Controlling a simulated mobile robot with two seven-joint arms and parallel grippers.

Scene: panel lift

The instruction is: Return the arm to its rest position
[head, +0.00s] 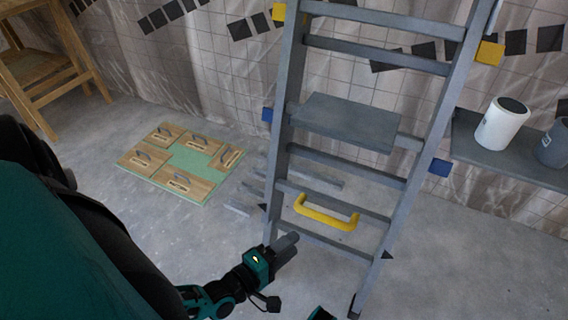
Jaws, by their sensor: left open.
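My left arm comes in from the left, and my left gripper (288,243) is open, with nothing seen between its fingers. It shows in front of the lower left part of a grey ladder-like frame (372,157), below a yellow handle (327,212). I cannot tell whether it touches the frame. The handle is a bent bar on the frame's lower part. A small teal and black piece shows at the bottom edge, probably part of my right arm; no right gripper shows.
A wooden stool (45,65) stands at the upper left. The floor at lower right is clear.

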